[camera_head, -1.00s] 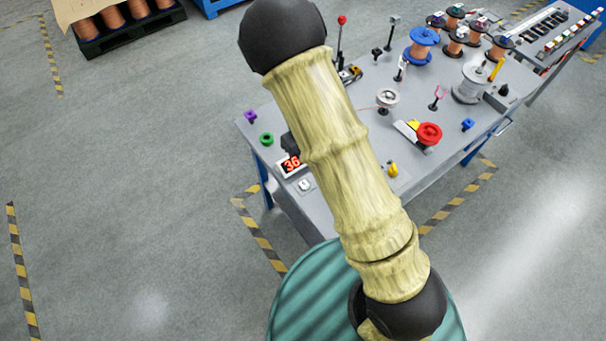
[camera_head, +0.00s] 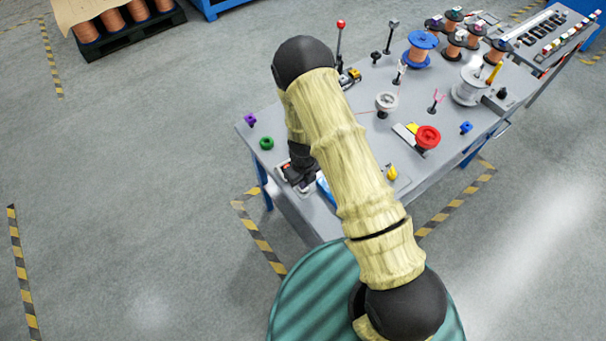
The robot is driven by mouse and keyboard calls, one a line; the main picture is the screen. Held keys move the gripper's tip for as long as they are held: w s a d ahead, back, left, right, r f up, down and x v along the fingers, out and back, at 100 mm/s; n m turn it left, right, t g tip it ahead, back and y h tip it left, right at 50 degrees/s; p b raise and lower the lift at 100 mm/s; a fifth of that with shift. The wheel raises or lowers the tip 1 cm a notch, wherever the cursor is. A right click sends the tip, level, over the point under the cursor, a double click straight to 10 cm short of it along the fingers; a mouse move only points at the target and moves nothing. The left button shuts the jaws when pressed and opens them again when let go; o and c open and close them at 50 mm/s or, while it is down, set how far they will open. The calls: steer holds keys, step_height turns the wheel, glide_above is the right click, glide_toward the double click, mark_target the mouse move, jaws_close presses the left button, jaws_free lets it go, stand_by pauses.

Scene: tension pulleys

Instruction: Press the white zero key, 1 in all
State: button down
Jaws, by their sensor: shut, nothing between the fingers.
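My gripper (camera_head: 303,180) is at the near left edge of the grey workbench (camera_head: 325,130), pointing down, partly hidden by my arm. Its fingers are shut with nothing seen between them. It is right over the small white zero key (camera_head: 304,190), which shows only in part beneath and around the fingertips. I cannot tell whether the fingertips touch the key or hover just above it. The counter display (camera_head: 284,168) beside the key is mostly covered by the gripper, and its digits cannot be read.
A green ring knob (camera_head: 266,143) and a purple knob (camera_head: 250,120) stand left of the gripper. Wire spools (camera_head: 422,42) fill the bench's far side.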

steer(key=shift+w+f, duration=0.1)
steer(key=shift+f, duration=0.15)
steer(key=shift+s+f+b, duration=0.25)
steer(key=shift+f+b, duration=0.35)
steer(key=shift+f, duration=0.15)
steer(key=shift+s+f, duration=0.15)
steer(key=shift+s, duration=0.05)
steer(key=shift+w+r+p, duration=0.1)
steer(key=shift+r+p, duration=0.2)
steer(key=shift+r, duration=0.1)
step_height(320, 180, up, 14)
steer(key=p, duration=0.2)
steer(key=shift+w+r, duration=0.15)
steer(key=shift+w, duration=0.05)
